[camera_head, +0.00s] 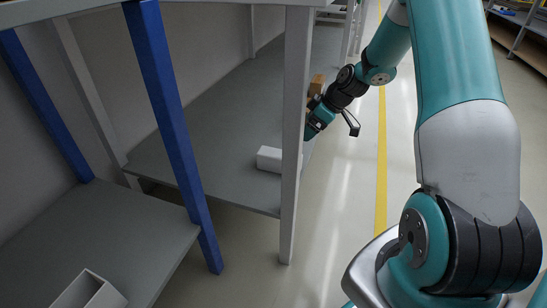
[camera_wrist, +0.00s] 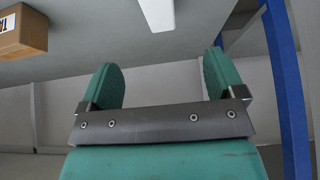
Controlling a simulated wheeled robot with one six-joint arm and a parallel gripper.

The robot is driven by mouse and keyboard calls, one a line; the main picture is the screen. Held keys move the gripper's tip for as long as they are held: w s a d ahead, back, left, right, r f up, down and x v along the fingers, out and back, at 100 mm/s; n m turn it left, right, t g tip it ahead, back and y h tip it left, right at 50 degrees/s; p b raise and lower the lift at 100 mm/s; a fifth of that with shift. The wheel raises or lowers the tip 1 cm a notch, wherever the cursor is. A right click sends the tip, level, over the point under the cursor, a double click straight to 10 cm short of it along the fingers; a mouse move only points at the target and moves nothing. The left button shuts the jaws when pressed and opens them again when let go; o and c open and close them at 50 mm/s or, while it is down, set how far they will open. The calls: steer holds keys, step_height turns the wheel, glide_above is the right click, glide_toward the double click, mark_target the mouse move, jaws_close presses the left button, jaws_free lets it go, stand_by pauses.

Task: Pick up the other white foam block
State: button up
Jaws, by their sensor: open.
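A white block (camera_head: 270,158) lies on the grey shelf, near its front edge and just left of a pale post that may hide part of its right end. In the wrist view a white block (camera_wrist: 157,13) shows at the top edge, cut off by the frame, beyond the fingertips. My gripper (camera_wrist: 162,78) has its two green fingers wide apart with nothing between them. In the head view my gripper (camera_head: 315,122) is by the shelf edge, right of the post and apart from the block, partly hidden.
A cardboard box (camera_head: 316,84) sits behind my gripper; it also shows in the wrist view (camera_wrist: 22,34). A pale post (camera_head: 294,130) and a blue post (camera_head: 166,100) stand at the shelves. A white, seemingly hollow box (camera_head: 88,291) is on the lower-left shelf. Bare shelf lies behind the block.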

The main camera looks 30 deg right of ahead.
mark_target(280, 153)
steer(key=b+x, duration=0.5)
steer(key=x, duration=0.6)
steer(key=shift+w+f+b, duration=0.2)
steer(key=shift+f+b, duration=0.2)
steer(key=b+x, duration=0.4)
steer(key=x, duration=0.1)
steer(key=shift+w+f, duration=0.1)
steer(key=c, duration=1)
